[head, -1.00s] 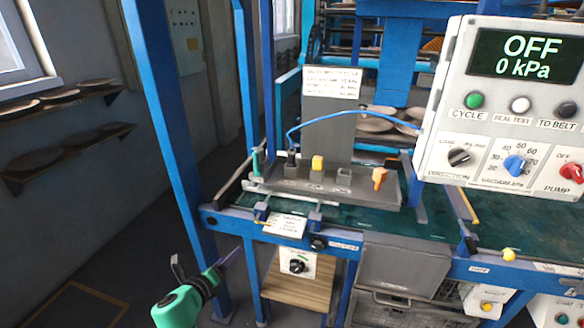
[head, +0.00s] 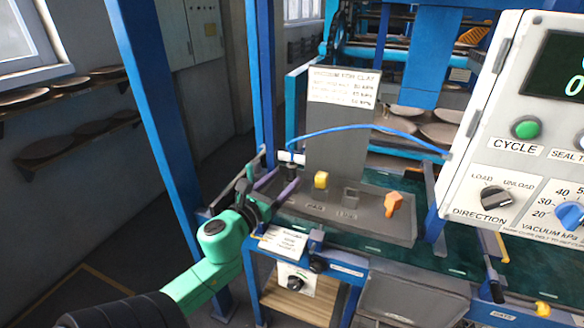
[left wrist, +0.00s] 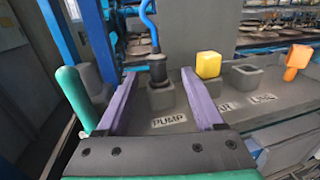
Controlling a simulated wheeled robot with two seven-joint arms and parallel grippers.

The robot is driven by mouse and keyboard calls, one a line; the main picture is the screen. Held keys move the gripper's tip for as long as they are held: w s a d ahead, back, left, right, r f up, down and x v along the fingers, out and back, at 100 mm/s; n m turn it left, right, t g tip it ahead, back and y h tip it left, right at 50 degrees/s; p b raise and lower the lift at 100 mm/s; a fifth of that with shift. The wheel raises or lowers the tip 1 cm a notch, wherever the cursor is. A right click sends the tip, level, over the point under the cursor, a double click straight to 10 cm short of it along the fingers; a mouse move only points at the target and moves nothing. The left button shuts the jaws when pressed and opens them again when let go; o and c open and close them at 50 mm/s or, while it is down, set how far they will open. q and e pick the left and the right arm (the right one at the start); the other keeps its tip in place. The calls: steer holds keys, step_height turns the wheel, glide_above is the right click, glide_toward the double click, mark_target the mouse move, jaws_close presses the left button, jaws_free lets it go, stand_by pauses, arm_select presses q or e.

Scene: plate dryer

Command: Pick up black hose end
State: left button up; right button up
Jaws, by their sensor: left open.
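The black hose end (left wrist: 157,70) stands upright in the grey socket labelled PUMP in the left wrist view, with the blue hose (left wrist: 148,25) rising from its top. My left gripper (left wrist: 158,78) is open, its two purple fingers pointing toward the hose end, one on each side of it with gaps visible. Whether the fingertips reach as far as the hose end is hard to tell. In the head view my left gripper (head: 277,180) is at the left end of the grey tray and largely hides the hose end; the blue hose (head: 370,131) arches right to the control box.
A yellow cap (head: 321,180), an empty square socket (head: 351,197) and an orange piece (head: 393,203) sit along the tray (head: 340,228). A grey sign plate (head: 337,140) stands behind. A blue post (head: 160,130) is left of my arm; the control box (head: 505,150) is right.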

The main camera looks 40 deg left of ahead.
mark_target(290, 175)
arm_select(q)
steer(key=w, duration=0.3)
steer(key=shift+w+a+f, duration=0.2)
steer(key=shift+a+f, duration=0.05)
steer(key=shift+a, duration=0.05)
steer(key=shift+w+a+r+p, duration=0.15)
steer(key=shift+w+p, duration=0.25)
steer(key=shift+w, duration=0.15)
steer(key=shift+w+a+r+p, duration=0.15)
steer(key=shift+w+p, duration=0.2)
steer(key=shift+w, duration=0.2)
steer(key=shift+w+a+f, duration=0.1)
steer(key=shift+w+f, duration=0.05)
steer(key=shift+w, duration=0.9)
steer(key=shift+w+f, duration=0.2)
steer(key=shift+w, duration=0.05)
steer(key=shift+s, duration=0.1)
jaws_close()
arm_select(e)
steer(key=shift+w+a+r, duration=0.1)
steer(key=shift+w+r, duration=0.9)
steer(key=shift+r, duration=0.1)
